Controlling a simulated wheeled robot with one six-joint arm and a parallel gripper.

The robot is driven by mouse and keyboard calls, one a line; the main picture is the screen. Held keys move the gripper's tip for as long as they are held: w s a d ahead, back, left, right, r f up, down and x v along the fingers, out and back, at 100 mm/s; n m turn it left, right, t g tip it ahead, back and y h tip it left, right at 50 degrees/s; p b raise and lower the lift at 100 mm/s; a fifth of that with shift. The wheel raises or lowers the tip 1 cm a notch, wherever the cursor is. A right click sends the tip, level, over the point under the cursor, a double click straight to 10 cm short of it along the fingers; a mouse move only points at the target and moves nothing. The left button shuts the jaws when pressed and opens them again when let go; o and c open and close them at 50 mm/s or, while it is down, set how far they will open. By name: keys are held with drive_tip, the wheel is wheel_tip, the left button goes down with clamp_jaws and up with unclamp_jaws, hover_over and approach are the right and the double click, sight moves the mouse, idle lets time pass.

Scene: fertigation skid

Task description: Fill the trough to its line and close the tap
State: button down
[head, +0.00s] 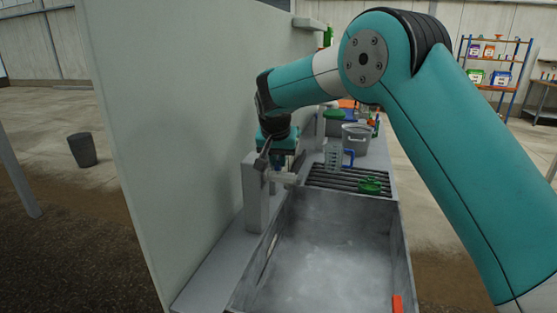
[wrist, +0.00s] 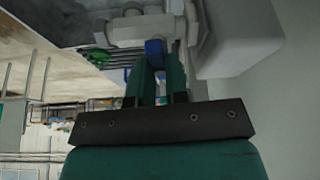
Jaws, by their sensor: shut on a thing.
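The grey metal trough (head: 335,262) fills the lower middle of the head view; I cannot tell whether water stands in it. An orange-red mark (head: 397,304) shows on its right wall. The pale tap (head: 284,178) juts from a light post (head: 256,190) over the trough's far left end. It also shows at the top of the wrist view (wrist: 138,30). My gripper (head: 276,158) is at the tap. In the wrist view its fingers (wrist: 156,72) are shut on the tap's blue handle (wrist: 154,50). No water stream can be made out.
A clear jug (head: 333,158) with a blue handle and a green object (head: 370,186) stand on the slatted rack (head: 345,179) behind the trough. A grey bucket (head: 356,138) stands farther back. A tall pale panel (head: 180,130) rises close on the left.

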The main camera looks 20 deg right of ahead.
drive_tip(key=n, duration=0.1)
drive_tip(key=n+y, duration=0.1)
drive_tip(key=n, duration=0.1)
drive_tip(key=n+y, duration=0.1)
drive_tip(key=n, duration=0.1)
drive_tip(key=shift+d+r, duration=0.1)
drive_tip(key=shift+d, duration=0.15)
drive_tip(key=n+y, duration=0.1)
drive_tip(key=n, duration=0.2)
drive_tip(key=n+y, duration=0.1)
drive_tip(key=n, duration=0.2)
drive_tip(key=shift+d+p, duration=0.15)
drive_tip(key=shift+p, duration=0.2)
drive_tip(key=c, duration=1.1)
unclamp_jaws()
drive_tip(key=v, duration=0.5)
drive_tip(key=b+v, duration=0.1)
drive_tip(key=v, duration=1.1)
drive_tip(key=shift+w+d+r+b, duration=0.2)
drive_tip(key=shift+d+b, duration=0.1)
